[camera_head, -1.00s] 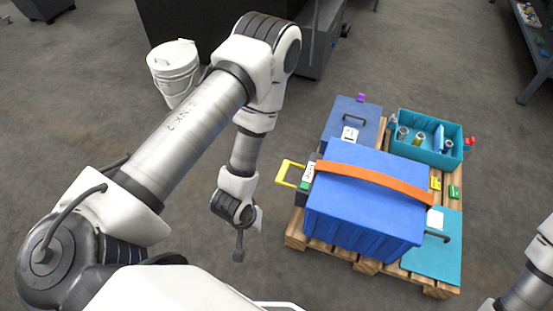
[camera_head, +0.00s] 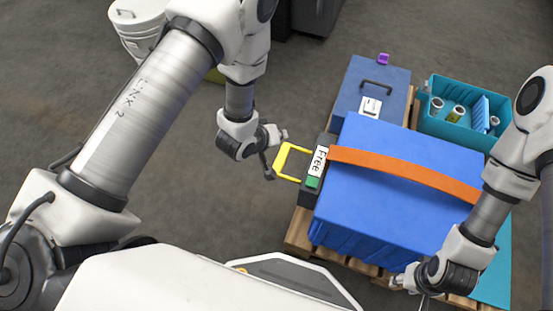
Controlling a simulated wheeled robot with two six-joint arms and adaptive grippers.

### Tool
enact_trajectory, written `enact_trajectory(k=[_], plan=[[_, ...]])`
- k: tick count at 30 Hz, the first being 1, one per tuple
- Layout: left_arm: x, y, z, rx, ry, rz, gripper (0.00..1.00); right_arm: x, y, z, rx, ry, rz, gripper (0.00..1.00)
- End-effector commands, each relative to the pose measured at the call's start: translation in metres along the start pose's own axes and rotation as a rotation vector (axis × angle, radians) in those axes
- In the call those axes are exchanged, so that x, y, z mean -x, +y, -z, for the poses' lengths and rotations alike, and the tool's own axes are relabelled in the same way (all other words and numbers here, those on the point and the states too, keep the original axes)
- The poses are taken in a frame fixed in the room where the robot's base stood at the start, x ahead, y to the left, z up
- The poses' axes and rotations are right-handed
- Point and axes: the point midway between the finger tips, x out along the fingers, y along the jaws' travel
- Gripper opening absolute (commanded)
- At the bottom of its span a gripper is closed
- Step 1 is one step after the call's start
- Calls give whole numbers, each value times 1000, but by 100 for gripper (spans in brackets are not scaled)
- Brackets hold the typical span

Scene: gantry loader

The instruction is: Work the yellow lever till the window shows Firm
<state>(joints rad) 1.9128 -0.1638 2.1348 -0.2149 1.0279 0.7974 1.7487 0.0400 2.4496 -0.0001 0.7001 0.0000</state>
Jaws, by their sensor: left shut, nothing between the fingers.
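The yellow lever (camera_head: 282,161) is a loop-shaped handle sticking out to the left of a dark ratchet housing (camera_head: 312,192). The housing sits at the left edge of a big blue crate, at the end of an orange strap (camera_head: 400,171). Its white window (camera_head: 319,160) reads "Free", and a green patch (camera_head: 313,182) is beside it. My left gripper (camera_head: 276,155) is shut and empty, just left of the lever; whether it touches the lever is unclear. My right gripper (camera_head: 408,290) is low over the crate's front right side; its fingers are too small to read.
The blue crate (camera_head: 375,200) stands on a wooden pallet (camera_head: 298,232). Behind it are a blue case (camera_head: 375,75) with a black handle and a teal bin (camera_head: 450,125) holding jars. A white bucket (camera_head: 137,25) is at the upper left. The floor left of the pallet is clear.

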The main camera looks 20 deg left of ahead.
Motion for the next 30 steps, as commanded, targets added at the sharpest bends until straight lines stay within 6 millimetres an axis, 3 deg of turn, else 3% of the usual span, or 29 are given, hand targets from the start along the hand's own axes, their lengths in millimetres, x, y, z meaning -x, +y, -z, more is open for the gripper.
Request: enact_trajectory(k=[1,16,30], plan=[[-6,-3,-2,-3,4,-3,0,-8,0,0,-1,0,0,40],[-8,-5,-4,-2,5,-2,0,-13,0,0,0,1,0,40],[-52,-37,-35,-3,5,-2,0,-80,1,0,0,1,0,40]])
